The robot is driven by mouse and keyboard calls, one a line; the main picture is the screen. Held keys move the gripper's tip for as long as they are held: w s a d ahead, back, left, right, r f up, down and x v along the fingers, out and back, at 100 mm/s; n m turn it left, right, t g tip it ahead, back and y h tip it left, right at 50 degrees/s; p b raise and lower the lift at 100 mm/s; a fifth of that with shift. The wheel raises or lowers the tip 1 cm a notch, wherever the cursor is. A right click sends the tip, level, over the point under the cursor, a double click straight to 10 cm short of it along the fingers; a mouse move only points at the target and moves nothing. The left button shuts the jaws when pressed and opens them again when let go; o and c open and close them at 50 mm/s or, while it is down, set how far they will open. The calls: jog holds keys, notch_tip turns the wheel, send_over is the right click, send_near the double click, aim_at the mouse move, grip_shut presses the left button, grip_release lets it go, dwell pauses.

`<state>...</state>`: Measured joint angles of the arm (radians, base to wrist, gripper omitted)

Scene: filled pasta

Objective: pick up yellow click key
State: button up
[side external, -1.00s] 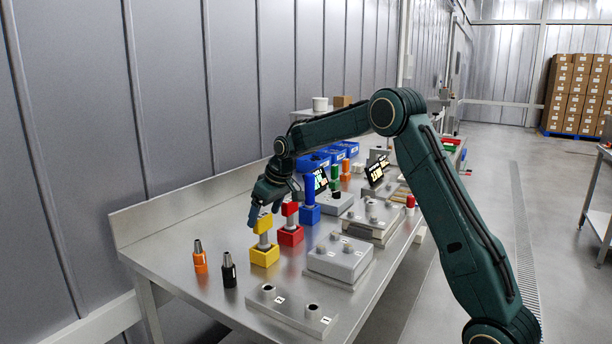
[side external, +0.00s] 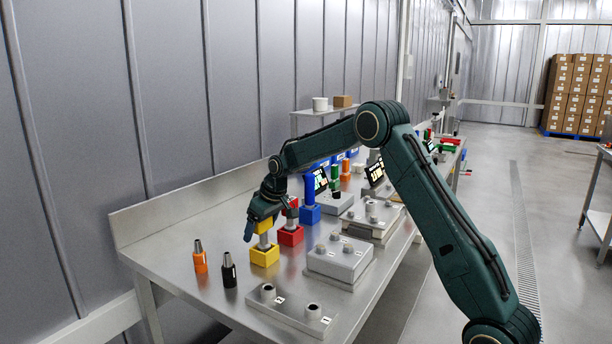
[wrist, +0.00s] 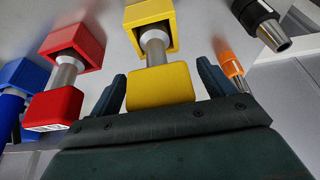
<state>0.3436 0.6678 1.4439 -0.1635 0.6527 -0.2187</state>
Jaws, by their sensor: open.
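The yellow click key stands in its yellow base block (side external: 265,257) on the metal bench, its yellow head (side external: 263,226) partly covered by my gripper in the side view. In the wrist view the yellow head (wrist: 160,86) lies between my two dark fingers, with a metal shaft (wrist: 153,48) leading to the yellow base (wrist: 150,15). My gripper (wrist: 162,88) is open, one finger on each side of the head. A gap shows between the head and each finger. In the side view my gripper (side external: 252,228) is beside the top of the key.
A red key and base (side external: 290,236) and a blue one (side external: 310,213) stand close behind the yellow one. Orange (side external: 200,258) and black (side external: 229,270) tools stand upright nearby. Grey fixture blocks (side external: 338,262) occupy the right side. The bench's front left is clear.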

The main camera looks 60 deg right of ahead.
jog(key=shift+c, duration=0.2)
jog(key=c, duration=1.2)
jog(key=shift+o, duration=0.2)
jog(key=shift+r, duration=0.1)
notch_tip(320, 180, up, 20)
jog(key=shift+s+d, duration=0.1)
